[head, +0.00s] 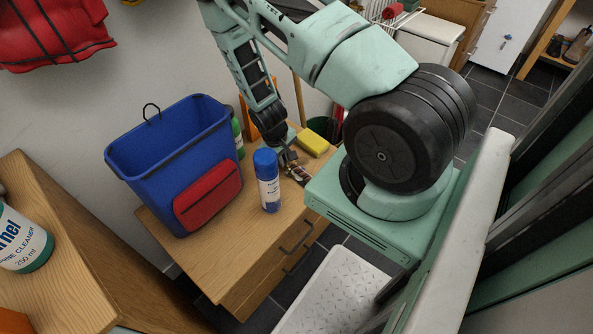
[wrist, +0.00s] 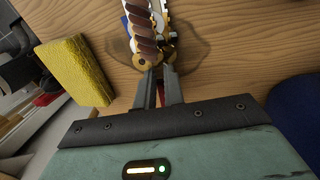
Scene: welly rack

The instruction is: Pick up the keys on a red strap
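The keys (wrist: 152,35) are a bunch of brown, gold and silvery pieces, with a blue bit at one side. They lie at the wooden cabinet top, and also show in the head view (head: 298,173). My gripper (wrist: 160,70) reaches down to them, its fingers close together at the gold key heads. A sliver of red strap (wrist: 160,95) shows between the fingers; the rest of the strap is hidden. The gripper appears shut on the bunch. In the head view my gripper (head: 287,156) is small and partly merged with the keys.
A blue spray can (head: 267,182) stands just left of the keys, and a yellow sponge (head: 313,142) lies behind them. A blue bucket (head: 170,150) with a red pad (head: 208,197) stands further left. The cabinet top (head: 235,245) is bare toward the front.

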